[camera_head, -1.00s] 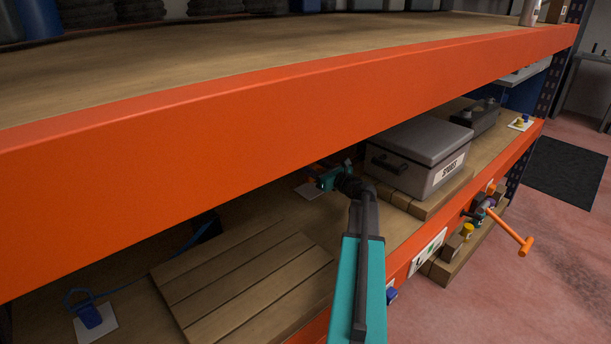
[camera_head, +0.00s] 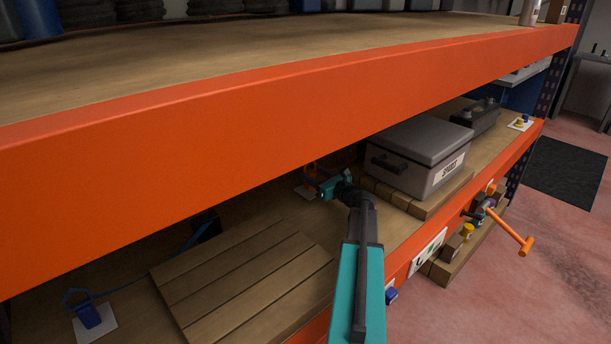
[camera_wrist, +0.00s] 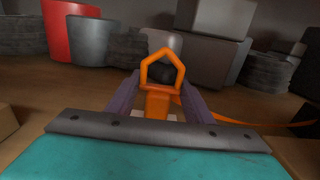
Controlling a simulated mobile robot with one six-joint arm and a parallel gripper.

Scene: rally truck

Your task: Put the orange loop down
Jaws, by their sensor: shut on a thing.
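The orange loop (camera_wrist: 161,69) stands upright on an orange block (camera_wrist: 157,103) in the wrist view. My gripper (camera_wrist: 155,108) is shut on the block, with one finger on each side. An orange strap (camera_wrist: 230,118) runs from it to the right. Whether the block touches the card is too small to tell.
The grey lidded box (camera_head: 420,150) on wooden blocks stands close right of my gripper. The orange upper shelf beam (camera_head: 250,120) hangs over it. A slatted board (camera_head: 240,285) lies at front left. A blue loop (camera_head: 88,312) sits on another white card.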

